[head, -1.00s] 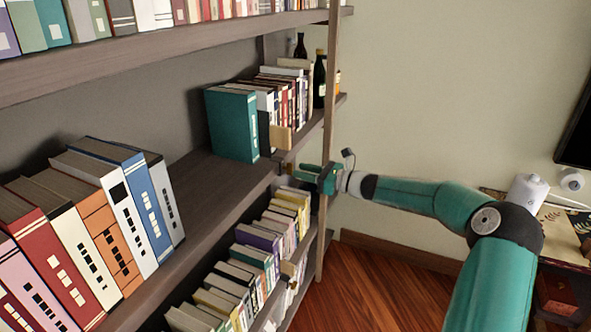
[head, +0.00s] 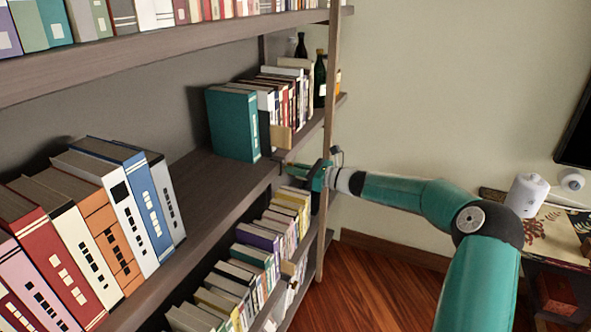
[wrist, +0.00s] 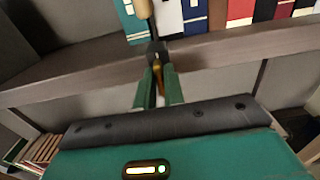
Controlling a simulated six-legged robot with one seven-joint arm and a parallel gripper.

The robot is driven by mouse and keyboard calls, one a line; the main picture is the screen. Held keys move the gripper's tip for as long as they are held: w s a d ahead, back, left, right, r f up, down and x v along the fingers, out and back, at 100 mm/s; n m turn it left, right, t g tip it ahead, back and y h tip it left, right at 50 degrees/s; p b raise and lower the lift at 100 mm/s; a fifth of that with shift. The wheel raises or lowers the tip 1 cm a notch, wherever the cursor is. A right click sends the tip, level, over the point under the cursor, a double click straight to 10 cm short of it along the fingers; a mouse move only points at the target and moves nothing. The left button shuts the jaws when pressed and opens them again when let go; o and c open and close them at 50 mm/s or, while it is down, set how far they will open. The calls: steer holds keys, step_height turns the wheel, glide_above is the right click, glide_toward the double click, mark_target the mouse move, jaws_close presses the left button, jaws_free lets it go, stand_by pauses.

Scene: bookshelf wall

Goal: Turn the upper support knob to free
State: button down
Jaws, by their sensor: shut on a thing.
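The upper support knob (wrist: 157,50) is a small dark piece at the front edge of the middle shelf, with a brownish-yellow part below it between my fingers. A light wooden block (wrist: 143,8) stands just above it and also shows in the head view (head: 281,138). My gripper (wrist: 159,76) has its two green fingers on either side of the knob and is shut on it. In the head view my gripper (head: 292,168) reaches the shelf edge from the right. The knob is too small there to read its setting.
The middle shelf (head: 215,190) carries a large teal book (head: 232,125) and a row of books behind the block. A wooden upright (head: 330,130) stands close beside my gripper. Another wooden block (head: 289,268) is on the lower shelf. Free floor (head: 370,290) lies to the right.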

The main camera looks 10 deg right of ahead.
steer(key=shift+n, duration=0.3)
steer(key=shift+s+f+n, duration=0.1)
steer(key=shift+n, duration=4.2)
steer(key=shift+s+f+n, duration=0.1)
steer(key=shift+n, duration=4.2)
steer(key=c, duration=1.5)
jaws_free()
steer(key=shift+d, duration=0.1)
steer(key=v, duration=1.3)
steer(key=shift+s+d, duration=0.2)
steer(key=shift+s, duration=0.05)
